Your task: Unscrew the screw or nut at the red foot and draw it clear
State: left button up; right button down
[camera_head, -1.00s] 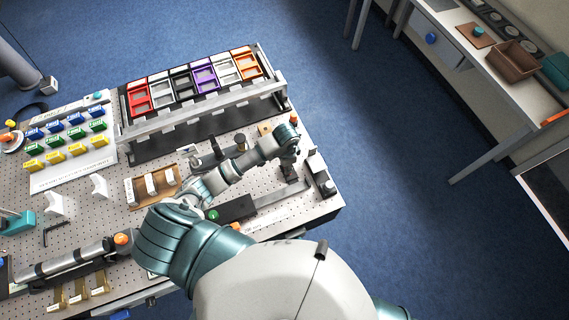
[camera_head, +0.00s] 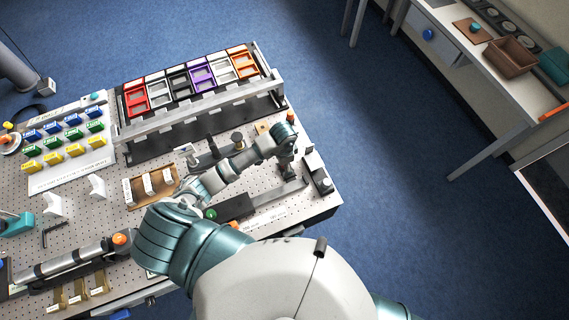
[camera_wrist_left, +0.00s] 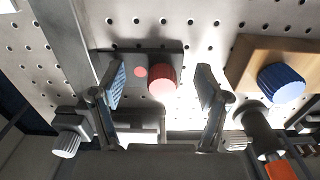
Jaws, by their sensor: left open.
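In the left wrist view a dark foot plate (camera_wrist_left: 135,57) carries a flat red disc (camera_wrist_left: 140,71) and a ridged red knob (camera_wrist_left: 164,79). My left gripper (camera_wrist_left: 161,86) is open, with one finger on each side of the knob. A gap shows between each finger and the knob. I cannot tell how far the fingertips are above the plate. In the head view my left gripper (camera_head: 287,169) points down near the table's right end, and the red foot is not distinguishable there. My right gripper is not in view.
A blue ridged knob (camera_wrist_left: 281,83) on a wooden block (camera_wrist_left: 262,52) stands right of the gripper in the wrist view. A grey bar (camera_wrist_left: 67,40) runs on the left. In the head view a rack of coloured bins (camera_head: 193,84) stands behind the arm.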

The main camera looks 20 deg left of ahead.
pick_arm(q)
jog(key=shift+w, duration=0.3)
jog(key=shift+w+m, duration=0.1)
jog(key=shift+m, duration=0.2)
jog(key=m, duration=0.5)
jog(key=shift+d+m, duration=0.15)
jog(key=shift+m, duration=0.25)
jog(key=m+b, duration=0.1)
jog(key=m, duration=0.1)
jog(key=shift+m, duration=0.3)
jog(key=m, duration=0.3)
jog(key=shift+b, duration=0.3)
jog(key=shift+m, duration=0.3)
